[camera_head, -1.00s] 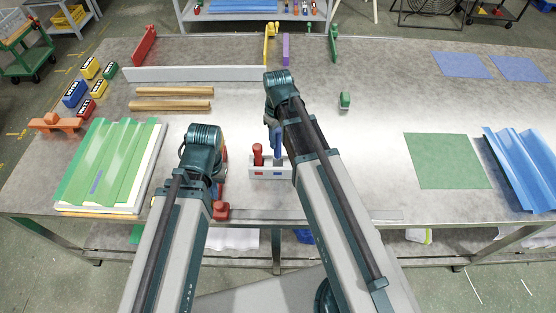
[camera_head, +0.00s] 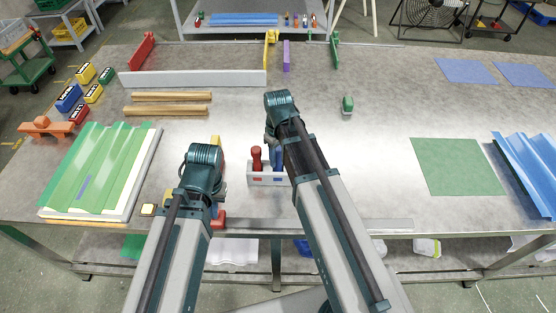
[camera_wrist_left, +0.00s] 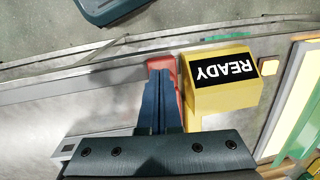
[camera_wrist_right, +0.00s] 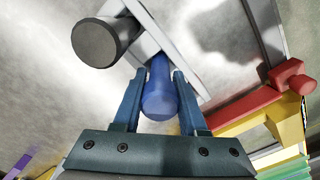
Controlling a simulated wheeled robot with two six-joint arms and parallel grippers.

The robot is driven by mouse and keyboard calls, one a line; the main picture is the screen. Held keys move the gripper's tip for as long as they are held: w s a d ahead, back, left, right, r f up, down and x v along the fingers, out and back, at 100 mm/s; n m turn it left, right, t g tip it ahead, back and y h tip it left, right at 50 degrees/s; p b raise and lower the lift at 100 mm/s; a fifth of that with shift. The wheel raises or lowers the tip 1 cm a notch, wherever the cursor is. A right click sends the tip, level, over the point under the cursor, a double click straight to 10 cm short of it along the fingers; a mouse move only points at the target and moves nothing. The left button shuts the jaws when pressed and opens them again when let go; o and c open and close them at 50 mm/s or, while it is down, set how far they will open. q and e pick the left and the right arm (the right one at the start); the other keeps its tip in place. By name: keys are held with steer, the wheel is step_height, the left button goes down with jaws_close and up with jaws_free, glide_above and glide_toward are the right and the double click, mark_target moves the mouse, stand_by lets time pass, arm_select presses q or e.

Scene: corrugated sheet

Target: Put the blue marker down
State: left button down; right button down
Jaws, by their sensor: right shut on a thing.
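The blue marker (camera_head: 278,160) is upright between the fingers of my right gripper (camera_wrist_right: 158,88), which is shut on it; its blue end (camera_wrist_right: 159,98) faces the right wrist camera. It stands at the right slot of a small white holder (camera_head: 268,181). Whether it is fully seated is hidden. A red marker (camera_head: 257,158) stands in the holder's left slot. My left gripper (camera_wrist_left: 160,100) is shut with its fingers together, beside a yellow READY block (camera_wrist_left: 222,85). A red part (camera_wrist_left: 163,68) lies just beyond its fingertips; contact is unclear.
A green corrugated sheet (camera_head: 100,160) lies on a stack at left. A flat green sheet (camera_head: 458,167) and a blue corrugated sheet (camera_head: 530,165) lie at right. A small green-topped object (camera_head: 347,104) stands behind. The table middle right of my right arm is clear.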

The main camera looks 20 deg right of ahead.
arm_select(q)
steer(key=shift+f, duration=0.15)
arm_select(e)
steer(key=shift+f, duration=0.2)
steer(key=shift+c, duration=2.3)
jaws_free()
steer(key=shift+r, duration=0.1)
arm_select(q)
steer(key=shift+r, duration=0.2)
arm_select(e)
steer(key=shift+r, duration=0.15)
step_height(320, 180, up, 12)
steer(key=p, duration=1.2)
arm_select(q)
step_height(320, 180, up, 12)
arm_select(e)
steer(key=s+a+m+h, duration=0.1)
steer(key=s+a+m, duration=0.1)
steer(key=s+a, duration=0.8)
steer(key=s, duration=0.4)
steer(key=shift+s+a, duration=0.15)
steer(key=shift+a, duration=0.1)
